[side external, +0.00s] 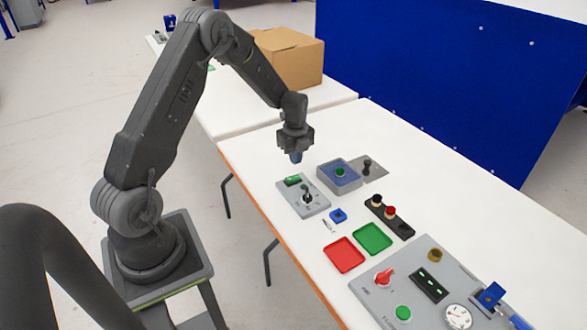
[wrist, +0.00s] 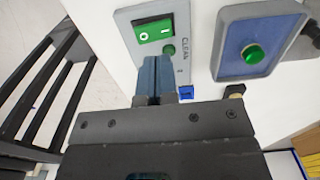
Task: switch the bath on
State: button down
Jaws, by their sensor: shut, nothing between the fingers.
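The grey switch panel (side external: 316,204) lies on the white table, with a green rocker switch (side external: 292,180) at its far end and a dark upright lever or knob (side external: 307,195) near its middle. In the wrist view the rocker (wrist: 153,30) bears O and line marks, beside a small green round part (wrist: 169,49) and the word CLEAN. The blue-filled bath (side external: 338,175), grey-rimmed, stands right of the panel with a green round object (wrist: 254,54) in it. My gripper (side external: 295,157) is shut and empty above the table, near the panel. Its blue fingers (wrist: 158,66) hide part of the panel.
Right of the bath is a grey plate with a dark lever (side external: 367,164). Nearer are a small blue block (side external: 338,215), a red tray (side external: 344,254), a green tray (side external: 372,238), and a larger control panel (side external: 385,302). A cardboard box (side external: 288,58) stands behind.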

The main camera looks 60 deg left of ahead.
notch_tip(320, 180, up, 9)
jog(key=w, duration=0.1)
jog(key=shift+w+f, duration=0.2)
jog(key=shift+d, duration=0.1)
jog(key=s+d+r+n+t, duration=0.1)
jog(key=s+d+r+n, duration=0.35)
jog(key=d+r, duration=0.3)
jog(key=s+d+r+n+t, duration=0.2)
jog(key=s+d+r+n, duration=0.25)
jog(key=d+r, duration=0.3)
jog(key=s+d+r+n+t, duration=0.1)
jog(key=s+d+n, duration=0.2)
jog(key=s, duration=0.4)
jog(key=s+d+r+n+t, duration=0.1)
jog(key=s+d+n, duration=0.3)
jog(key=s+n, duration=0.2)
jog(key=shift+s+t, duration=0.3)
jog(key=shift+s, duration=0.9)
